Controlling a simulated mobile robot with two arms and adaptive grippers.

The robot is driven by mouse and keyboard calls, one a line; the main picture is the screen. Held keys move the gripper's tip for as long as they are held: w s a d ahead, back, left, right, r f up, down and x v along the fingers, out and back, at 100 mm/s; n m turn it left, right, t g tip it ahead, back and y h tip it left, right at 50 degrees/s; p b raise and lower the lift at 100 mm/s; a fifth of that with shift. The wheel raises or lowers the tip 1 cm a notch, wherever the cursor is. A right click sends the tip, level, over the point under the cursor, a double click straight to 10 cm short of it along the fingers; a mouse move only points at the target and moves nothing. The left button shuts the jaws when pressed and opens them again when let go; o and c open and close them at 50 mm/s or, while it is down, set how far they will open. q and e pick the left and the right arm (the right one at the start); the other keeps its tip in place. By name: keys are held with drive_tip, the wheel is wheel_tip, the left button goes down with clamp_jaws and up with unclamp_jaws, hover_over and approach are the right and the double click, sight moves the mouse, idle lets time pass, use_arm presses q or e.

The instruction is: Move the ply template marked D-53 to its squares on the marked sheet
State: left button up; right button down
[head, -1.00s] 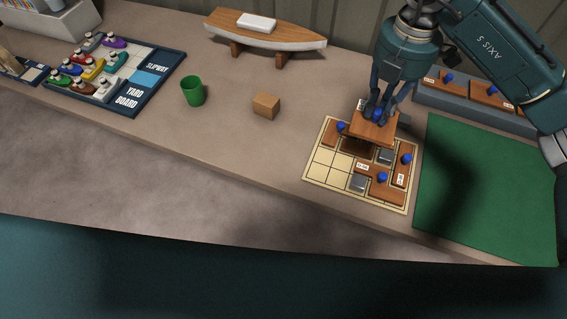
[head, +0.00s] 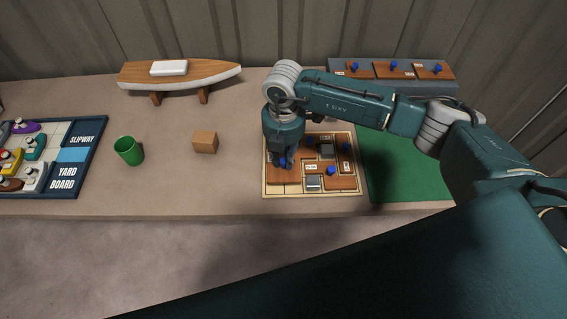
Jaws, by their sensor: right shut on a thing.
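My right gripper (head: 284,162) points down over the left part of the marked sheet (head: 276,189). It is shut on the blue knob of a ply template (head: 283,174), whose marking I cannot read. The gripper partly hides it, and I cannot tell whether it touches the sheet. Other brown ply templates with blue knobs lie on the sheet, one near the knob at lower right (head: 331,171). Grey metal blocks sit there too, one at the front (head: 313,183) and one farther back (head: 326,151). My left gripper is not in view.
A green mat (head: 405,180) lies right of the sheet. A grey rack (head: 345,78) with several templates stands behind. A wooden cube (head: 205,142), green cup (head: 128,151), model hull (head: 180,76) and yard board (head: 75,150) are to the left. The bench between cube and sheet is clear.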

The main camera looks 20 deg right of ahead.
sight(284, 167)
drive_tip(key=shift+f, duration=0.35)
wheel_tip(284, 167, down, 3)
drive_tip(key=shift+f+p, duration=0.2)
drive_tip(key=shift+p, duration=0.35)
drive_tip(key=shift+f, duration=0.4)
drive_tip(key=shift+f, duration=0.15)
drive_tip(key=c, duration=1.6)
unclamp_jaws()
